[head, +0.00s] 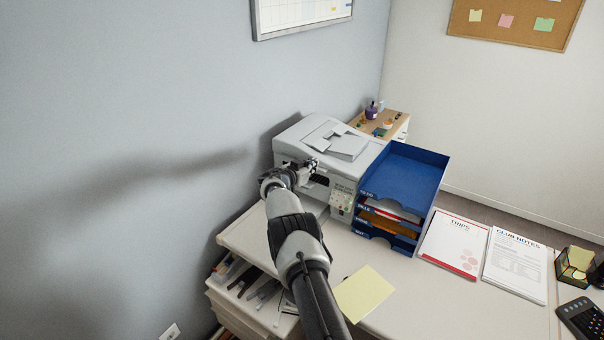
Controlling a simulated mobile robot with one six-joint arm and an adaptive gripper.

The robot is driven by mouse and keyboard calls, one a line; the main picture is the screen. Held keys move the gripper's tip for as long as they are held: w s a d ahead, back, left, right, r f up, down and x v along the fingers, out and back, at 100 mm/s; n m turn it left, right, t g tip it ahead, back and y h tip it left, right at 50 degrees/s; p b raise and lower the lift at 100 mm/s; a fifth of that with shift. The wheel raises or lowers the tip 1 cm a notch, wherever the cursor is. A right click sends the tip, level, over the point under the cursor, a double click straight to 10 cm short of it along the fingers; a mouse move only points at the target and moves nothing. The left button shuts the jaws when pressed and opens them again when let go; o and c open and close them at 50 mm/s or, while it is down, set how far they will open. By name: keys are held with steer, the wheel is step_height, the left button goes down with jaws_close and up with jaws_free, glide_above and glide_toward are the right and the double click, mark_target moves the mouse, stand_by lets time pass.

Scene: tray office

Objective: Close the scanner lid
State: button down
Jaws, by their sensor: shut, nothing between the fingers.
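The scanner (342,199) is a light grey machine at the back left of the desk, against the wall. Its lid (318,137), with a feeder tray on top, looks down flat or nearly so; a small gap cannot be ruled out from here. My gripper (312,164) is shut and empty at the scanner's front left edge, close to the lid's front edge. I cannot tell whether it touches. My arm hides part of the scanner's front and lower left side.
A blue tray stack (418,165) with papers stands right against the scanner. Printed sheets (455,243) and a yellow sheet (363,293) lie on the desk (420,305). An open drawer (258,300) is at lower left. A small cabinet (391,118) stands behind.

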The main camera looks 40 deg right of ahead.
steer(key=s+a+f+p, duration=0.2)
steer(key=a, duration=0.5)
steer(key=shift+f+p, duration=0.3)
steer(key=s+a+r+n+g+y, duration=0.15)
steer(key=a+r, duration=0.25)
steer(key=r, duration=0.4)
steer(key=s+a+r+n+y, duration=0.1)
steer(key=s+a+r, duration=0.25)
steer(key=r, duration=0.55)
steer(key=s+a+r+n+y, duration=0.3)
steer(key=s+a+r, duration=0.6)
steer(key=s+a, duration=0.15)
steer(key=s+a+f+n+t+y+b, duration=0.1)
steer(key=s+a+n+y, duration=0.8)
steer(key=s+a, duration=1.7)
steer(key=shift+s+a+t, duration=0.25)
steer(key=shift+s+t, duration=0.2)
steer(key=shift+s, duration=0.8)
steer(key=shift+f, duration=0.1)
